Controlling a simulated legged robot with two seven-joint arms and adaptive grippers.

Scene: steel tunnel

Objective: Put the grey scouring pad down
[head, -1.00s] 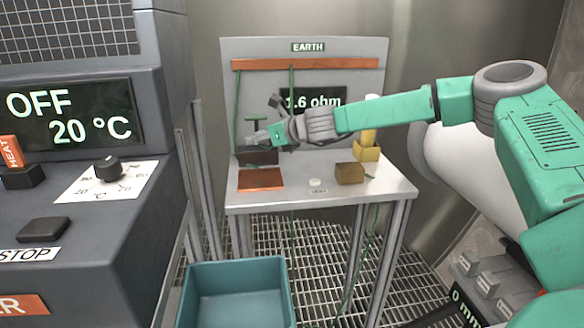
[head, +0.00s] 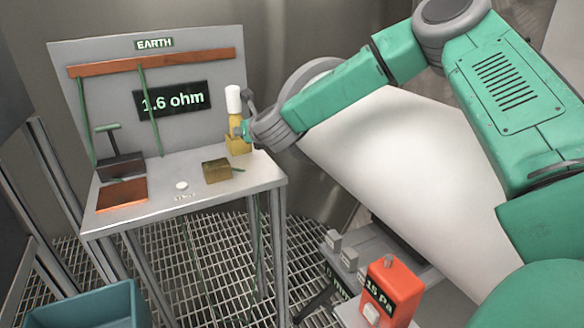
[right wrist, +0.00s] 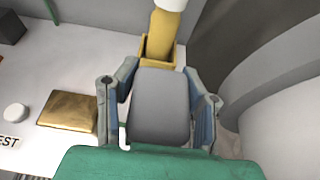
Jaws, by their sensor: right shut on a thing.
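The grey scouring pad (right wrist: 160,105) is between the two fingers of my right gripper in the right wrist view. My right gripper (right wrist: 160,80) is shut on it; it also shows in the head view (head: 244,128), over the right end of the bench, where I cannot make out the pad. Just beyond the pad is a yellow holder (right wrist: 156,48) with a yellow, white-topped item (right wrist: 165,22) upright in it. I cannot tell whether the pad touches the holder. My left gripper is not in view.
A teal bin (head: 95,305) stands below at left. A red gauge (head: 390,290) and large white cylinder (head: 390,145) are at right.

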